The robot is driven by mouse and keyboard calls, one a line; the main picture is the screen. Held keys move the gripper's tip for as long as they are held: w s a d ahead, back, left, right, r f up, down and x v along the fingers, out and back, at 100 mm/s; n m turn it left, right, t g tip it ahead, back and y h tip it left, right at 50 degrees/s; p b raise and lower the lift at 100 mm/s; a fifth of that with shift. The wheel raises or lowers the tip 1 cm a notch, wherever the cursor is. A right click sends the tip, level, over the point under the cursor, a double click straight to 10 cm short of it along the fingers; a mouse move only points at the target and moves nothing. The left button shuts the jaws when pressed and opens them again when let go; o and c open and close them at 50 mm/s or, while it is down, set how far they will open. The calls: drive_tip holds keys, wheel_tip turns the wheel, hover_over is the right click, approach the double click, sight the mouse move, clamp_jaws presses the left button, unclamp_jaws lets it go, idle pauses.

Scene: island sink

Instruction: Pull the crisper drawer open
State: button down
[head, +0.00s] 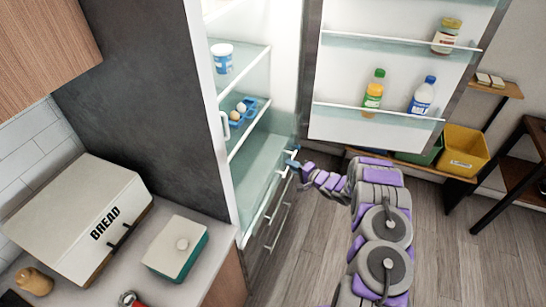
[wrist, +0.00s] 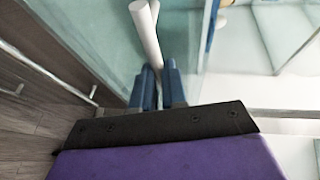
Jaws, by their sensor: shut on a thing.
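The crisper drawer (head: 258,170) is a pale, translucent teal unit low in the open fridge, with a white bar along its front edge. My gripper (head: 292,163) is at the far end of that front, by the fridge's hinge side. In the wrist view, the two blue fingers of my gripper (wrist: 159,88) are close together, shut on a white rod-shaped handle (wrist: 146,35). The fingers hide the handle's near end. The drawer's teal panel (wrist: 85,40) shows beside it. I cannot tell how far out the drawer stands.
The fridge door (head: 400,70) stands open at the right, with bottles on its racks. Shelves above the drawer hold a cup (head: 222,58) and an egg holder (head: 244,110). Lower drawers with bar handles (head: 281,225) lie below. The wooden floor (head: 460,260) at the right is clear.

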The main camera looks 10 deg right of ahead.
drive_tip(key=s+d, duration=0.5)
drive_tip(key=d, duration=0.2)
drive_tip(key=shift+s+f+p, duration=0.2)
drive_tip(key=shift+p, duration=0.1)
drive_tip(key=shift+d, duration=0.1)
drive_tip(key=c, duration=1.2)
unclamp_jaws()
drive_tip(key=shift+w, duration=0.1)
drive_tip(key=shift+o, duration=0.2)
drive_tip(key=p+v, duration=0.1)
drive_tip(key=v, duration=1.6)
drive_tip(key=shift+d+r, duration=0.15)
drive_tip(key=shift+d, duration=0.1)
